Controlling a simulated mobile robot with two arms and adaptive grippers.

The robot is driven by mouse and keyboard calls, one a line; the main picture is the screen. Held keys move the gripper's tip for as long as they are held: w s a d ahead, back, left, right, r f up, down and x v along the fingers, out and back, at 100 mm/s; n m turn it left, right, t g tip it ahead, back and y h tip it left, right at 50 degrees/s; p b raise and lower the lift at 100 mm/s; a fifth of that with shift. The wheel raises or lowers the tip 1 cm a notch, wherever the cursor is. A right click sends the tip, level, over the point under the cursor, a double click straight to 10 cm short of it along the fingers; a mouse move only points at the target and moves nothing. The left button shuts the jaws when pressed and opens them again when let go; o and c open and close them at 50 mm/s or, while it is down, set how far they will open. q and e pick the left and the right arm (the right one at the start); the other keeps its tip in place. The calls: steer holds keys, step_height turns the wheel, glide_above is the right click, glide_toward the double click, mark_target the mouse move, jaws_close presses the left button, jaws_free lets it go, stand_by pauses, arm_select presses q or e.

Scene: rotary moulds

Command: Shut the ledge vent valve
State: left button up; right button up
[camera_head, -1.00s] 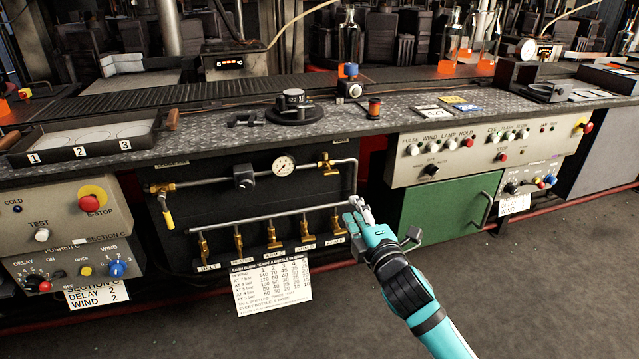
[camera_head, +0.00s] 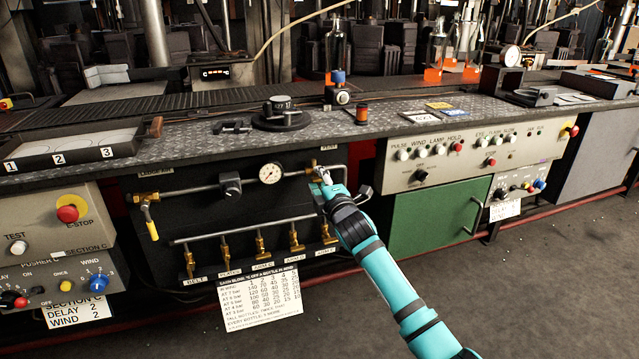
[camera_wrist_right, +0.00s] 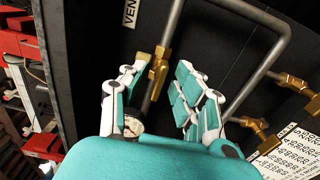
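The vent valve (camera_head: 313,171) is a small brass valve near the right end of the upper pipe, on the dark panel below the ledge. In the right wrist view the brass valve (camera_wrist_right: 158,72) sits under a white label (camera_wrist_right: 130,12) that reads "VEN". My right gripper (camera_head: 321,180) is at this valve and partly hides it in the head view. In the right wrist view my right gripper (camera_wrist_right: 160,75) is open, with its teal fingers on either side of the valve. I cannot tell whether they touch it. My left gripper is not in view.
A round gauge (camera_head: 270,173) and a black regulator (camera_head: 230,184) sit on the same pipe. A yellow-handled valve (camera_head: 150,222) is at its left end. Several brass valves hang from the lower pipe (camera_head: 245,228). A green door (camera_head: 435,217) is to the right.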

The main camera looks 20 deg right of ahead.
steer(key=shift+w, duration=0.2)
jaws_close()
stand_by(0.4)
